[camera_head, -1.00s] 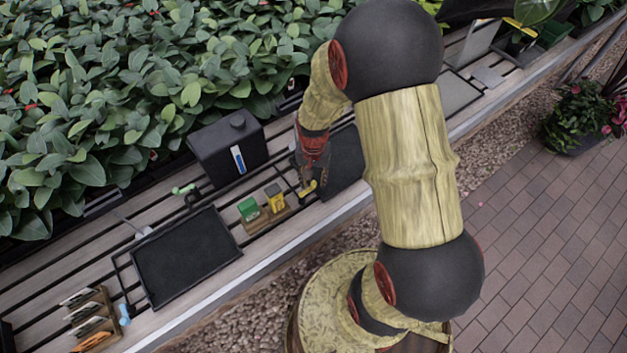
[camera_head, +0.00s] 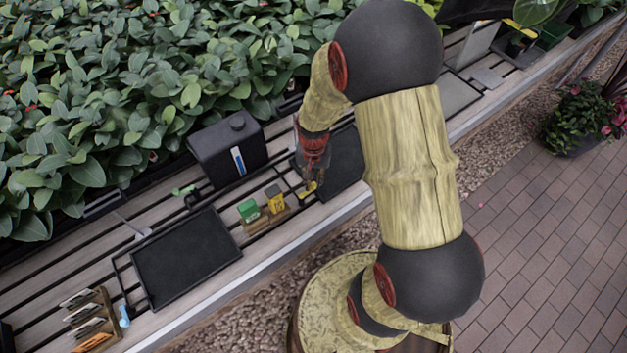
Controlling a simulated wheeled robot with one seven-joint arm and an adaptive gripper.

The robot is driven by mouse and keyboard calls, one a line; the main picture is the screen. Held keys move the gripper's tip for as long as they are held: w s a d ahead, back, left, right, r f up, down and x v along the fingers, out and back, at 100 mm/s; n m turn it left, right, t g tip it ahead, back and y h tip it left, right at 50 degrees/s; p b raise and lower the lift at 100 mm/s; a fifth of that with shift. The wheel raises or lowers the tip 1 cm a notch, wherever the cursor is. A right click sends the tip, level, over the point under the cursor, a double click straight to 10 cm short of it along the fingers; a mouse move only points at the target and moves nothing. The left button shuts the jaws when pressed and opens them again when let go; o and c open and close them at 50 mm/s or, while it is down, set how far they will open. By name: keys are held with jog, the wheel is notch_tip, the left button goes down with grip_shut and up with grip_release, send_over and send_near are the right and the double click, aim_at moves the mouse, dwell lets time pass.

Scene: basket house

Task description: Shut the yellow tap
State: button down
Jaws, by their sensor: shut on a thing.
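The yellow tap (camera_head: 307,190) shows as a small yellow handle at the front of the slatted bench, at the left edge of a dark tray. My gripper (camera_head: 308,182) points down at it from above, with its fingers shut on the handle. The fingers hide part of the handle, so its exact angle is hard to tell. A second tap with a green handle (camera_head: 183,191) stands further left, behind another black tray.
A black tank (camera_head: 228,150) stands behind and left of my gripper. Green and yellow small boxes sit on a wooden holder (camera_head: 266,219) left of the tap. The left black tray (camera_head: 186,258) is empty. Dense leafy plants (camera_head: 130,90) line the back.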

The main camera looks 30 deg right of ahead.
jog(key=shift+s+m, duration=0.1)
jog(key=shift+m, duration=0.2)
jog(key=m+p, duration=0.1)
jog(key=s+m, duration=0.1)
jog(key=m, duration=0.1)
jog(key=s+m+p, duration=0.1)
jog(key=shift+a+r+p, duration=0.15)
jog(key=shift+a+p, duration=0.05)
jog(key=shift+p, duration=0.1)
jog(key=m, duration=0.2)
jog(key=s+a+m+p, duration=0.1)
jog(key=m, duration=0.1)
jog(key=m+p, duration=0.1)
jog(key=shift+s+a+m, duration=0.2)
jog(key=shift+s+m, duration=0.15)
jog(key=shift+m, duration=0.05)
jog(key=m, duration=0.1)
jog(key=a+m, duration=0.1)
jog(key=m, duration=0.1)
jog(key=m+p, duration=0.1)
jog(key=shift+s+a, duration=0.3)
jog(key=shift+s, duration=0.1)
jog(key=shift+a+m+p, duration=0.25)
jog(key=shift+a+m, duration=0.05)
jog(key=shift+m, duration=0.6)
jog(key=shift+a+m+p, duration=0.2)
jog(key=shift+a+m, duration=0.1)
jog(key=shift+m, duration=0.6)
